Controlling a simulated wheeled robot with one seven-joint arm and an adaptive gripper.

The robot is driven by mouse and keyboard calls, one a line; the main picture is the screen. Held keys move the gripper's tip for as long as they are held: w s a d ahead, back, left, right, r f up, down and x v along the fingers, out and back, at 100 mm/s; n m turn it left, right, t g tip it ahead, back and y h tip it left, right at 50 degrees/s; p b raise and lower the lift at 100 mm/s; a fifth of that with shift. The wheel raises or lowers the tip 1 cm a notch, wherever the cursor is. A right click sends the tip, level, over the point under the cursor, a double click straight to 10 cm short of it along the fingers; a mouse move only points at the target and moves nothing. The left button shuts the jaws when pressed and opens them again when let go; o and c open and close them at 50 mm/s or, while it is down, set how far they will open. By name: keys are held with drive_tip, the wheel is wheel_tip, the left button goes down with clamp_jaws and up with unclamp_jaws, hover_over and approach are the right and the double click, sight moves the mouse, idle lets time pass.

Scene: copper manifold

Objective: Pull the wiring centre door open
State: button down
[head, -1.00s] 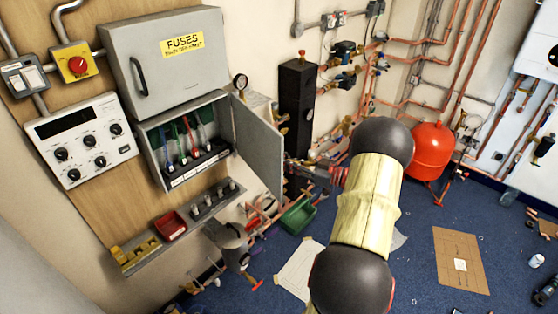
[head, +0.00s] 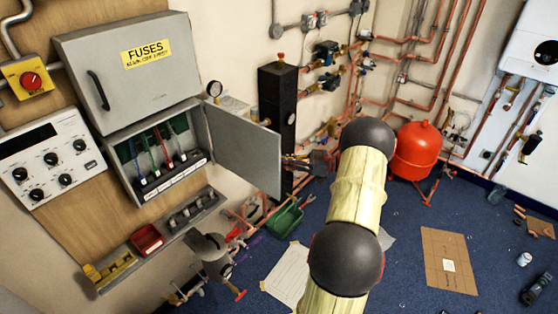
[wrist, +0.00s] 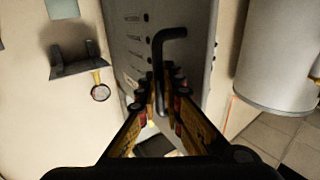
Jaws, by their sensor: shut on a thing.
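The wiring centre door (head: 243,148) is a grey panel hinged on the right side of an open grey box (head: 122,165) with coloured wires inside. It stands swung out to the right, with its inner face showing in the head view. In the wrist view the door (wrist: 132,35) fills the middle and carries a black bar handle (wrist: 158,60). My gripper (wrist: 160,95) is shut on the lower part of this handle, one finger on each side. In the head view my gripper is at the door's far edge, partly hidden by the door, and the handle is hidden.
The shut fuses cabinet (head: 135,65) sits above the box. A black column (head: 277,110), copper pipes and a red tank (head: 416,150) stand behind and to the right. A green tray (head: 285,218) lies on the floor below. Blue carpet (head: 400,215) at the right is mostly open.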

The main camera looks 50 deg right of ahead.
drive_tip(key=c, duration=2.3)
unclamp_jaws()
drive_tip(key=shift+s, duration=0.1)
drive_tip(key=shift+d, duration=0.1)
drive_tip(key=v, duration=1.1)
drive_tip(key=shift+s+d, duration=0.2)
drive_tip(key=shift+s, duration=0.2)
drive_tip(key=shift+f, duration=0.1)
